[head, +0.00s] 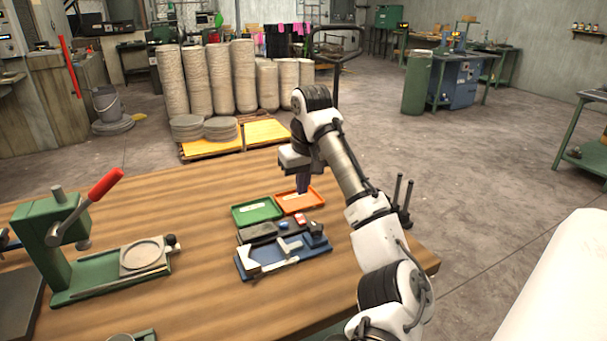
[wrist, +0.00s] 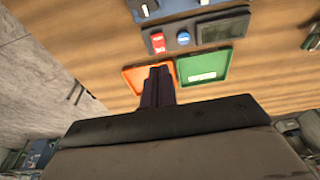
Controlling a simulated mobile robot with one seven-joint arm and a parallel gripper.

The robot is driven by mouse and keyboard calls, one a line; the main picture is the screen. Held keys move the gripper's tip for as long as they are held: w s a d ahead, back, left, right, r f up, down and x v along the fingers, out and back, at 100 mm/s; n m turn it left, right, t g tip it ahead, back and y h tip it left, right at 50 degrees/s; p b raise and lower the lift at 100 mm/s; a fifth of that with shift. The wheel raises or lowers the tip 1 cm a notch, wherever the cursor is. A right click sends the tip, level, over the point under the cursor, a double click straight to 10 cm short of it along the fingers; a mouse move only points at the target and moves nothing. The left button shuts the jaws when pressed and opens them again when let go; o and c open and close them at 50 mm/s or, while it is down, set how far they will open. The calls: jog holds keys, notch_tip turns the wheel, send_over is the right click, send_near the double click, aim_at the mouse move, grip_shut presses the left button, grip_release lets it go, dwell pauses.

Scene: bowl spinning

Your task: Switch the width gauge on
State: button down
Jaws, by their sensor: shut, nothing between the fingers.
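The width gauge is on the wooden table; its blue base (head: 272,265) carries light grey metal jaws. A dark box (head: 258,233) with a screen lies just behind the base. In the wrist view the box shows its dark screen (wrist: 222,29), a red button (wrist: 158,42) and a blue button (wrist: 183,38). The screen looks dark, with no readable figures. My gripper (head: 302,188) is shut and empty, pointing down above the orange tray, behind the box. In the wrist view its fingertips (wrist: 159,72) show over that tray, apart from the buttons.
A green tray (head: 257,210) and an orange tray (head: 315,200), each with a pale label, lie behind the box. A green press with a red lever (head: 103,185) stands at the left. Bare table lies between press and gauge. The table's right edge (head: 425,262) is near my arm.

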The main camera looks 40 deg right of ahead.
aim_at(298, 216)
jog(key=f, duration=0.2)
jog(key=w+f, duration=0.1)
jog(key=f, duration=0.2)
jog(key=f+p, duration=0.1)
jog(key=f, duration=0.2)
jog(key=shift+w+d+f, duration=0.1)
jog(key=shift+w+d, duration=0.1)
jog(key=shift+w, duration=0.05)
jog(key=shift+w, duration=0.15)
